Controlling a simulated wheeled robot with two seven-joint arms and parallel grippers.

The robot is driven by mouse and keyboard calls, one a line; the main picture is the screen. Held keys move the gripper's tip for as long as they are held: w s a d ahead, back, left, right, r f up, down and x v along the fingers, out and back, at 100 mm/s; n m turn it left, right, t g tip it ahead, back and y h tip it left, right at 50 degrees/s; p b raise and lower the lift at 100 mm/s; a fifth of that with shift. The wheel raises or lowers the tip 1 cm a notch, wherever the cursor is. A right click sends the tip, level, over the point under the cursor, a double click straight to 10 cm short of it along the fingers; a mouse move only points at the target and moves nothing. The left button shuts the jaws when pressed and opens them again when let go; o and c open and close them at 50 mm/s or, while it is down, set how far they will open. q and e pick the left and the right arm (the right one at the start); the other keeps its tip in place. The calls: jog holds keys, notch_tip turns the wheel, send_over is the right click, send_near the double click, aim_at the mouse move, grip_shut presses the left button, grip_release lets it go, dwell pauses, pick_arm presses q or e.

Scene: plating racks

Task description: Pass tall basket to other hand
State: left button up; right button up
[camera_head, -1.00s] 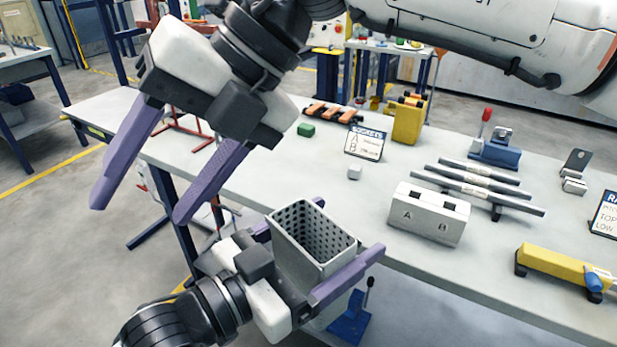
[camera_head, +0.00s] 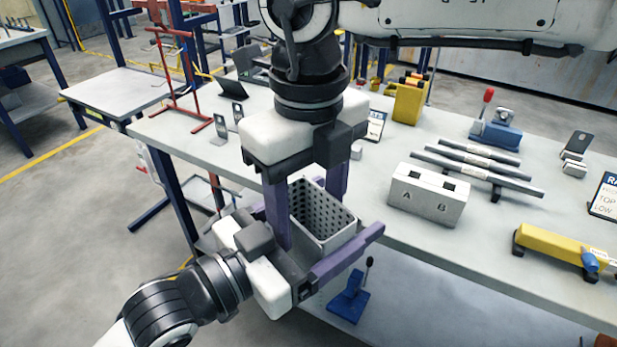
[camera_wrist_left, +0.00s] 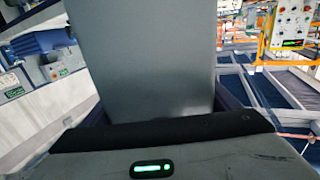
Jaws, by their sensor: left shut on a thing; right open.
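The tall basket (camera_head: 343,221) is grey, upright and open at the top, with rows of holes in its walls. My left gripper (camera_head: 333,238) comes in from the lower left and is shut on the basket, holding it beside the table's front edge. The basket's plain grey wall (camera_wrist_left: 145,55) fills the middle of the left wrist view. My right gripper (camera_head: 308,208) points down from above and is open. Its purple fingers are on either side of the basket's upper part, one at the left and one behind the rim. Whether they touch it is hidden.
A red stand (camera_head: 175,85) is at the back left. A blue lever device (camera_head: 348,303) sits below the table edge.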

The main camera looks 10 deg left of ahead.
pick_arm(q)
jog(key=shift+r, duration=0.15)
pick_arm(e)
jog(key=shift+f, duration=1.9)
jog(key=c, duration=0.9)
pick_arm(q)
jog(key=o, duration=1.2)
jog(key=shift+c, duration=0.2)
pick_arm(e)
jog(key=shift+a+r, duration=0.1)
pick_arm(q)
jog(key=s+a+f+n+g+y, duration=0.1)
jog(key=a+f+n+g+y, duration=0.1)
jog(key=f, duration=1)
jog(key=s+a+f+n+g+y, duration=0.1)
jog(key=s+a+f+y, duration=0.15)
jog(key=f, duration=0.95)
jog(key=s+a+f+n+g+y, duration=0.1)
jog(key=s+a+f, duration=0.3)
jog(key=f, duration=0.4)
jog(key=s+a+f+n+g+y, duration=0.1)
jog(key=s+a+f+n+y, duration=0.1)
jog(key=s+a+f+y, duration=0.2)
notch_tip(320, 180, down, 4)
jog(key=s+a, duration=0.1)
jog(key=s, duration=0.2)
jog(key=shift+f, duration=0.15)
jog(key=shift+a, duration=0.1)
